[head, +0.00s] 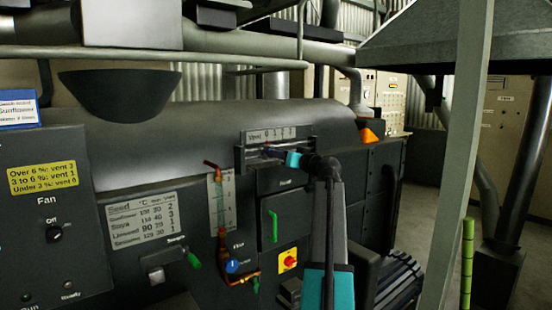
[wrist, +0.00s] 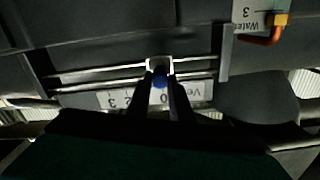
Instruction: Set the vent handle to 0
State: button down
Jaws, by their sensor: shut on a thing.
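The vent slider panel (head: 250,158) is on the front of the dark machine, under a white scale (head: 268,134) reading Vent, 0, 1, 2, 3. In the wrist view the scale (wrist: 195,92) is upside down. The blue vent handle (wrist: 160,82) stands on a bright slide block on the rails. My gripper (wrist: 160,92) is shut on the handle, one finger on each side. The handle lines up about with the 0 mark; the 1 is hidden behind a finger. In the head view my gripper (head: 283,156) is at the panel and partly covers the handle.
A settings plate (head: 143,222) and fan panel (head: 40,215) are at the left. A pale post (head: 455,170) stands at the right.

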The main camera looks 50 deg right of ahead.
jog(key=shift+w+a, duration=0.15)
jog(key=shift+a, duration=0.2)
jog(key=c, duration=1.6)
grip_release()
jog(key=shift+a, duration=0.1)
jog(key=shift+d, duration=0.25)
jog(key=shift+a, duration=0.1)
jog(key=b+v, duration=0.2)
jog(key=v, duration=1.2)
